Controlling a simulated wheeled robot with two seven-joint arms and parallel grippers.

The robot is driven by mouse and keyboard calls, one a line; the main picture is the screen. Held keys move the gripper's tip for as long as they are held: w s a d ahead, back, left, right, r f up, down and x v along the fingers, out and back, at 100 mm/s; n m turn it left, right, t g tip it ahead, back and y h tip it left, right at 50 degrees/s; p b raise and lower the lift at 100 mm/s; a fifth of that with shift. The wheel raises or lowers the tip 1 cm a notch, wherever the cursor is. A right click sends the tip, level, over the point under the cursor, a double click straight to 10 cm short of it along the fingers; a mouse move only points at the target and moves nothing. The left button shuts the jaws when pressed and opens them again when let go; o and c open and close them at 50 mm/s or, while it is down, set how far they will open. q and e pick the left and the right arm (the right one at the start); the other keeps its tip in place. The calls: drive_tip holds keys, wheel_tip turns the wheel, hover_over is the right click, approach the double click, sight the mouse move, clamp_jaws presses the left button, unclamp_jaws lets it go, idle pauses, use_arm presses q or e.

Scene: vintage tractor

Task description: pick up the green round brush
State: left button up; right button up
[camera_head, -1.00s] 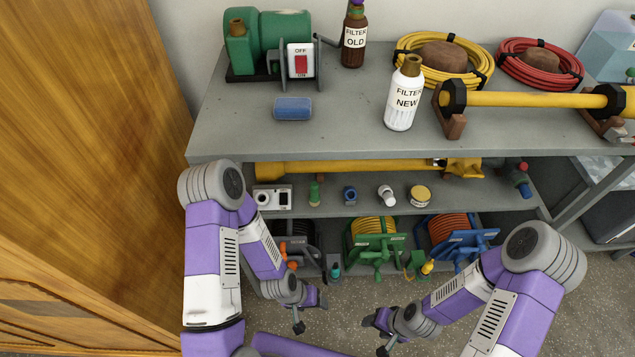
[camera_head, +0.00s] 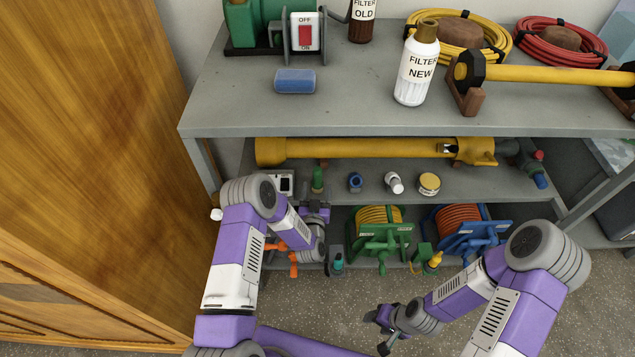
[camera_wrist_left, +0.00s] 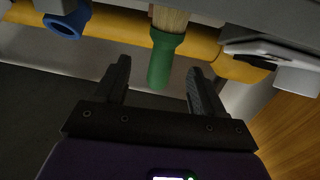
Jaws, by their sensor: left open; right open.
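The green round brush (camera_head: 318,181) stands on the middle shelf, below the worktop. It also shows in the left wrist view (camera_wrist_left: 165,58), green with a tan end, pictured upside down. My left gripper (camera_head: 316,208) is at the front of that shelf, just below the brush in the head view. In the left wrist view its two fingers (camera_wrist_left: 158,66) are open, with the green part of the brush lined up between them; contact cannot be told. My right gripper (camera_head: 378,330) is open and empty, low in front of the shelving.
On the same shelf are a white box-like device (camera_head: 281,182), a blue fitting (camera_head: 355,182), a white bottle (camera_head: 394,183) and a round tin (camera_head: 429,184). A yellow tube (camera_head: 350,148) lies behind. The worktop edge (camera_head: 420,131) overhangs. Hose reels (camera_head: 381,230) sit below.

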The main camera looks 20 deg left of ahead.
sight(317, 182)
use_arm(q)
drive_tip(key=w+b, duration=0.1)
drive_tip(key=w, duration=0.1)
drive_tip(key=w+a+b, duration=0.1)
drive_tip(key=w, duration=0.1)
drive_tip(key=shift+w+a, duration=0.1)
drive_tip(key=shift+w, duration=0.25)
drive_tip(key=shift+w+r, duration=0.1)
drive_tip(key=shift+w, duration=0.3)
drive_tip(key=c, duration=1.1)
wheel_tip(317, 182, up, 10)
drive_tip(key=p, duration=0.3)
drive_tip(key=shift+p, duration=0.35)
